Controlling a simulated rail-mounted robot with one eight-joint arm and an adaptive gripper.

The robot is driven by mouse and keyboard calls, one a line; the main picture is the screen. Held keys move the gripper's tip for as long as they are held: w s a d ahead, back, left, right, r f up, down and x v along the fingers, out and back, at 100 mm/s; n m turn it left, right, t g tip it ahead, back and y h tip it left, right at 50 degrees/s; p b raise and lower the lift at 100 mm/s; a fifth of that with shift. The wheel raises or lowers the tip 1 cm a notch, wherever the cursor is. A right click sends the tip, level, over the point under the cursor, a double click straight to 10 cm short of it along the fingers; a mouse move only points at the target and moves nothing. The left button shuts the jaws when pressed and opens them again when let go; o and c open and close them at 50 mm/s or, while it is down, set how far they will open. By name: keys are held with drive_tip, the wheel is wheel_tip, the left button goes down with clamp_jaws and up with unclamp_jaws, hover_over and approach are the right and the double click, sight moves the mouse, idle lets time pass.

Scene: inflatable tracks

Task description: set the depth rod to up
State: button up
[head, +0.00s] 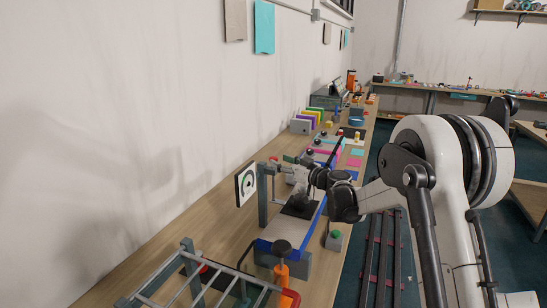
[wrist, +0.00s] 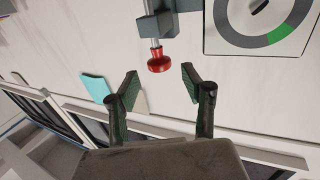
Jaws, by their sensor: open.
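In the wrist view a red knob (wrist: 159,60) sits on the end of a thin metal rod that comes out of a dark grey block (wrist: 172,22); I take this to be the depth rod. My gripper (wrist: 158,80) is open, its fingers on either side of and just short of the knob, with nothing between the pads. In the head view my gripper (head: 288,170) is beside a grey post (head: 262,188) carrying a white dial plate (head: 246,183). The dial, with a green segment, also shows in the wrist view (wrist: 283,38). The rod is too small to make out in the head view.
A blue-edged work plate (head: 262,243) lies below my gripper on the wooden bench (head: 190,228). An orange-handled clamp (head: 281,270) and a metal rack (head: 190,280) stand nearer. Coloured panels (head: 315,118) stand farther along. The wall borders the bench on the left.

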sight(276, 159)
drive_tip(key=shift+p+x, duration=0.35)
drive_tip(key=shift+x, duration=1.9)
clamp_jaws()
